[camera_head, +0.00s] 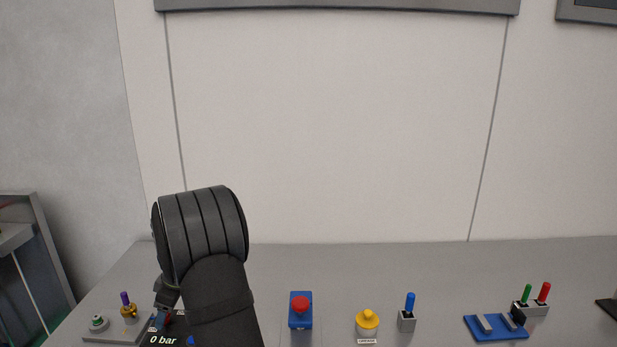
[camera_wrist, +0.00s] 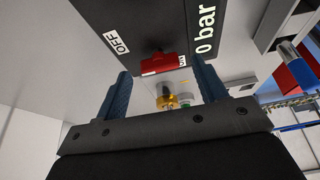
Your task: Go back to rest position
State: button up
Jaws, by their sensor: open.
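My gripper (camera_wrist: 165,74) is open, its two dark blue fingers spread in the wrist view. A red switch handle (camera_wrist: 165,62) on a dark panel (camera_wrist: 150,25) marked "OFF" and "0 bar" shows beyond and between the fingertips. I cannot tell whether any finger touches it. In the head view my arm rises at the lower left and covers much of the panel, whose "0 bar" label (camera_head: 163,340) shows at the bottom edge. The gripper is mostly hidden there behind my wrist.
Left of my arm is a grey plate with a green button (camera_head: 98,323) and a purple-topped brass post (camera_head: 128,308). To the right stand a red button (camera_head: 300,304), a yellow knob (camera_head: 367,320), a blue lever (camera_head: 409,304) and a blue base (camera_head: 497,334). The table's back is clear.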

jog(key=v, duration=1.7)
jog(key=x, duration=1.8)
jog(key=shift+a+f+n, duration=0.1)
jog(key=shift+f+n, duration=0.1)
jog(key=shift+n, duration=0.1)
jog(key=shift+w+n+g, duration=0.1)
jog(key=shift+n+g, duration=0.3)
jog(key=shift+n, duration=0.4)
jog(key=v, duration=1.7)
jog(key=a+f+m+h, duration=0.1)
jog(key=a+f+m, duration=0.1)
jog(key=f, duration=0.2)
jog(key=a+f+m+h, duration=0.1)
jog(key=a+f+m, duration=0.1)
jog(key=f, duration=0.3)
jog(key=a+f+m+h, duration=0.1)
jog(key=a+f+m, duration=0.1)
jog(key=f, duration=0.2)
jog(key=shift+a+f+m+t, duration=0.15)
jog(key=shift+a+m+t, duration=0.15)
jog(key=shift+a+t, duration=0.1)
jog(key=shift+s+a+f+m+h, duration=0.1)
jog(key=shift+s+f+m+h, duration=0.25)
jog(key=shift+f+h, duration=0.25)
